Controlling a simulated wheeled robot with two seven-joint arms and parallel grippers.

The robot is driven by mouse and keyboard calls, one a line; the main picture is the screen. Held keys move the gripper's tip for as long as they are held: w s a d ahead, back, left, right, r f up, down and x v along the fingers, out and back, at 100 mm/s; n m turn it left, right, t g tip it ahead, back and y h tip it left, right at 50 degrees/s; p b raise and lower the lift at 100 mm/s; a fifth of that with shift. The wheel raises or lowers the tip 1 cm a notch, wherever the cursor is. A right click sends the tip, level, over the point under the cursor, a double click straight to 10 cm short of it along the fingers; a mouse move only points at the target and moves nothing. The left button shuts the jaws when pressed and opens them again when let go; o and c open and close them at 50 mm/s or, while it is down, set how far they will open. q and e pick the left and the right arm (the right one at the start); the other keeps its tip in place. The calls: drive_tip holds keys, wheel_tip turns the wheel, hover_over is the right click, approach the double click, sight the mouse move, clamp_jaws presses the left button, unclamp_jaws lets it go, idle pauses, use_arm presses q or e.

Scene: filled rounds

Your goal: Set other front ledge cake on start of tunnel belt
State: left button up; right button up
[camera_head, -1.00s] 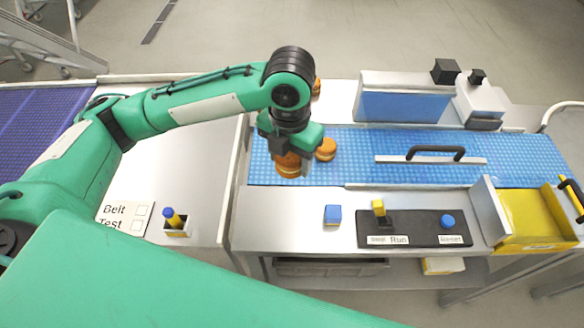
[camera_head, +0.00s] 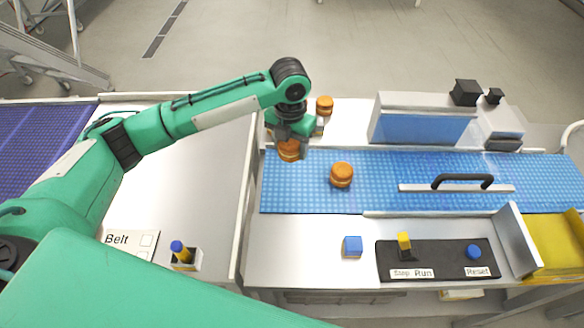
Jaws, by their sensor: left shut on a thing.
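My left gripper (camera_head: 293,137) points down and is shut on an orange-brown round cake (camera_head: 289,151). It holds the cake near the far edge of the blue tunnel belt (camera_head: 300,195), at its left end. The fingers hide part of this cake, and I cannot tell its exact height. A second such cake (camera_head: 341,175) sits upright on the belt, right of the held one and apart from it. A third cake (camera_head: 324,105) stands on the pale surface behind the belt. My right gripper is not in view.
A control panel (camera_head: 440,263) with yellow and blue knobs and a blue block (camera_head: 353,246) are in front. A metal housing (camera_head: 420,120) stands behind. The belt's near left corner is bare.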

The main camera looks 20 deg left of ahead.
use_arm(q)
hover_over(291, 179)
wheel_tip(291, 179, down, 5)
drive_tip(key=shift+a+f+p, duration=0.1)
drive_tip(key=shift+f+p, duration=0.05)
drive_tip(key=shift+p, duration=0.3)
drive_tip(key=shift+f, duration=0.55)
wheel_tip(291, 179, down, 3)
drive_tip(key=shift+f+p, duration=0.15)
drive_tip(key=shift+p, duration=0.4)
drive_tip(key=shift+f, duration=0.4)
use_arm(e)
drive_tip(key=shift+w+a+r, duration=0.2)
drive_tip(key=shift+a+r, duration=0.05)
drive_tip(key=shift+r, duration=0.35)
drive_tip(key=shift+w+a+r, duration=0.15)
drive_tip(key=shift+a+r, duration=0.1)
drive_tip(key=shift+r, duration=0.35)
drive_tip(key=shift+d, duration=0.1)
use_arm(q)
drive_tip(key=shift+f, duration=0.15)
drive_tip(key=o, duration=0.7)
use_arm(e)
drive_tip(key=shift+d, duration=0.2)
